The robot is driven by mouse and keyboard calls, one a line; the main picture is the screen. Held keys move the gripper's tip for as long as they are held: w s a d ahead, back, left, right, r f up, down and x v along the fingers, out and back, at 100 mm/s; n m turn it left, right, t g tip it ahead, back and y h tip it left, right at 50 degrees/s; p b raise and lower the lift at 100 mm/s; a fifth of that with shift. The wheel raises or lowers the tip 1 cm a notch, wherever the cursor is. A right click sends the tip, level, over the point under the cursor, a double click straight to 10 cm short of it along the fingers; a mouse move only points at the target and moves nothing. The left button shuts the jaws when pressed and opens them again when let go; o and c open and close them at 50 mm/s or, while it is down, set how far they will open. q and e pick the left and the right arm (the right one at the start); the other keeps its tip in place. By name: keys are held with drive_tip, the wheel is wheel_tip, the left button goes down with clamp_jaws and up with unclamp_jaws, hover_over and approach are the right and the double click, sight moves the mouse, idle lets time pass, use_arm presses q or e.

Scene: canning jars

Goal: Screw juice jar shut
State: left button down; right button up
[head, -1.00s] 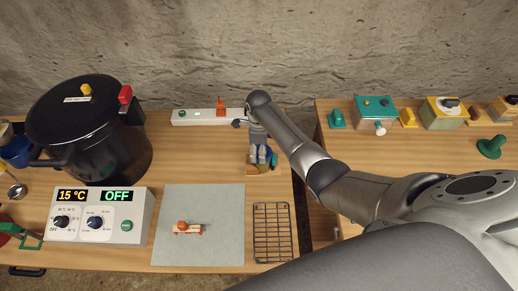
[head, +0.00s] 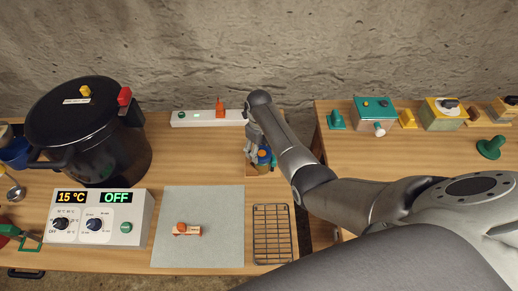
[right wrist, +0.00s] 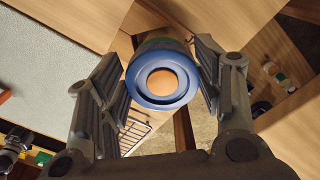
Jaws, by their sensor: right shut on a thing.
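A jar with a blue ring lid and tan centre, probably the juice jar, stands at the back right of the table; its lid (head: 264,157) shows in the head view partly behind my right gripper (head: 255,148). In the right wrist view the round blue lid (right wrist: 162,80) sits between the two fingers of my right gripper (right wrist: 165,82), which is shut on it from both sides. A dark green rim shows just beyond the lid. The jar's body is mostly hidden. My left gripper is out of view.
A black pot (head: 90,130) and a control box (head: 97,217) reading 15 °C and OFF stand at the left. A white strip (head: 195,118) stands behind.

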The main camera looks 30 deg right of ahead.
drive_tip(key=shift+w+r+m, duration=0.1)
drive_tip(key=shift+m, duration=0.8)
drive_tip(key=o, duration=1.2)
wheel_tip(320, 180, up, 12)
